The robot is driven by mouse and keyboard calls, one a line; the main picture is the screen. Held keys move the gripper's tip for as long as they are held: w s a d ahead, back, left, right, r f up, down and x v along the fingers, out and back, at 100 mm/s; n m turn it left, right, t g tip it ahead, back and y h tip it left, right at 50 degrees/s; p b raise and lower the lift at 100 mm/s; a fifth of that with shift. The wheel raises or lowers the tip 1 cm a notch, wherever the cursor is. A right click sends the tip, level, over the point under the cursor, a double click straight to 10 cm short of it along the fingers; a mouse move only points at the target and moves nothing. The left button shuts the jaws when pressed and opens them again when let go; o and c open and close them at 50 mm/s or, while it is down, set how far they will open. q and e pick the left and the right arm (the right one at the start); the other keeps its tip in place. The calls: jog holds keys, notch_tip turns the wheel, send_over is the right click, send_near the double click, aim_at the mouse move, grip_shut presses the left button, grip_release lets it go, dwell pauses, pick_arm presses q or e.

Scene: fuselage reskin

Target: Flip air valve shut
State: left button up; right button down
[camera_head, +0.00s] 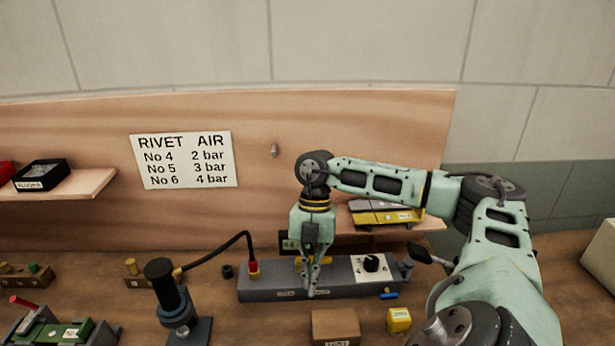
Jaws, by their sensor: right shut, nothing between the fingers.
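A long grey air unit (266,285) lies on the bench in the middle. A yellow part (299,261), perhaps the valve lever, shows partly behind my right gripper (313,284). That gripper points down at the unit with its fingers shut and empty. I cannot tell whether it touches the yellow part, or how that part is turned. My left gripper is out of view.
A cardboard-brown block (335,327) and a yellow box (399,319) stand in front of the unit. A black cylindrical tool (162,285) stands left. A rivet-air sign (184,160) hangs on the wooden back panel. A yellow tray (385,215) sits on a shelf behind my right arm.

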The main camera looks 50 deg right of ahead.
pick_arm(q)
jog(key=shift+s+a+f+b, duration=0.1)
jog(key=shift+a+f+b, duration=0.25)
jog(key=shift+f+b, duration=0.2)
pick_arm(e)
jog(key=v, duration=1)
jog(key=shift+w, duration=0.25)
jog(key=shift+a, duration=0.1)
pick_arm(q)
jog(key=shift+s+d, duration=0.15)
pick_arm(e)
jog(key=shift+f, duration=0.2)
